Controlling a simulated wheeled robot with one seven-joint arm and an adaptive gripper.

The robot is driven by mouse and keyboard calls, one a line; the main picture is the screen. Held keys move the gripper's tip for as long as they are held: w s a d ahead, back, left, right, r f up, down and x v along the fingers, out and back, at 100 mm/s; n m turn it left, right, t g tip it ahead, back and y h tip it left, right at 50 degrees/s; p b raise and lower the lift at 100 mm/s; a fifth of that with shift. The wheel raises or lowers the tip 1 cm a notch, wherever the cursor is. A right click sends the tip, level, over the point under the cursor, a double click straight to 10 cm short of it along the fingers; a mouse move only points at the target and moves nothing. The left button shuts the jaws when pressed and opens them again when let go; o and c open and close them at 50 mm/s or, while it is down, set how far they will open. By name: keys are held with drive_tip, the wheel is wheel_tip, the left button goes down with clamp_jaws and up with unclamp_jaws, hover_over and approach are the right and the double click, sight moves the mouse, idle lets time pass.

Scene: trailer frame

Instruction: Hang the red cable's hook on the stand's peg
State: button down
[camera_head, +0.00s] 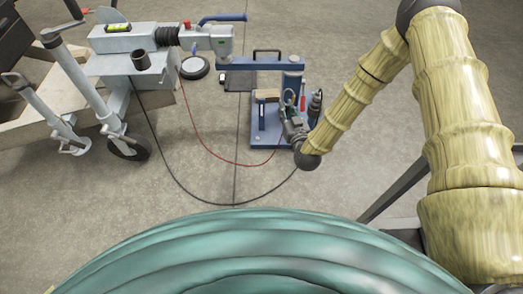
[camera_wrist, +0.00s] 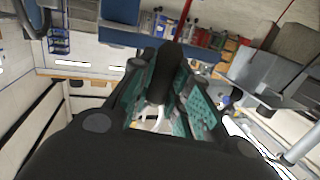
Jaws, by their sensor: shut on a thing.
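My gripper (camera_head: 290,116) is over the base of the blue stand (camera_head: 258,138), close to its upright. In the wrist view my gripper (camera_wrist: 165,95) has its teal-padded fingers closed around a dark, rounded piece (camera_wrist: 166,70), which I take to be the red cable's hook end. The red cable (camera_head: 225,159) runs from the trailer coupling in a slack loop to near my gripper. A thin red line also shows above the held piece in the wrist view (camera_wrist: 183,20). The hook's tip and the peg are not clear; I cannot tell whether they touch.
The grey trailer coupling (camera_head: 211,41) with its jockey wheel (camera_head: 128,148) is at the upper left. A black cable (camera_head: 205,203) loops across the floor toward my wrist. A dark upright plug-like thing (camera_head: 315,104) is right of the stand's upright. The floor below the stand is mostly clear.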

drive_tip(key=a+f+n+g+y+b, duration=0.1)
drive_tip(key=a+f+b, duration=0.25)
drive_tip(key=f, duration=0.35)
drive_tip(key=s+a+f+g+y+b, duration=0.1)
drive_tip(key=a+f+b, duration=0.1)
drive_tip(key=f+b, duration=0.35)
drive_tip(key=a+f+n+y+b, duration=0.1)
drive_tip(key=a+f+b, duration=0.15)
drive_tip(key=f, duration=0.55)
drive_tip(key=w+a+f+b, duration=0.1)
drive_tip(key=w+b, duration=0.4)
drive_tip(key=w, duration=0.5)
drive_tip(key=shift+f, duration=0.45)
drive_tip(key=shift+w, duration=0.1)
idle(0.5)
drive_tip(key=c, duration=1.3)
unclamp_jaws()
drive_tip(key=shift+f, duration=0.1)
drive_tip(key=v, duration=1.2)
drive_tip(key=shift+w+d, duration=0.1)
drive_tip(key=shift+d, duration=0.05)
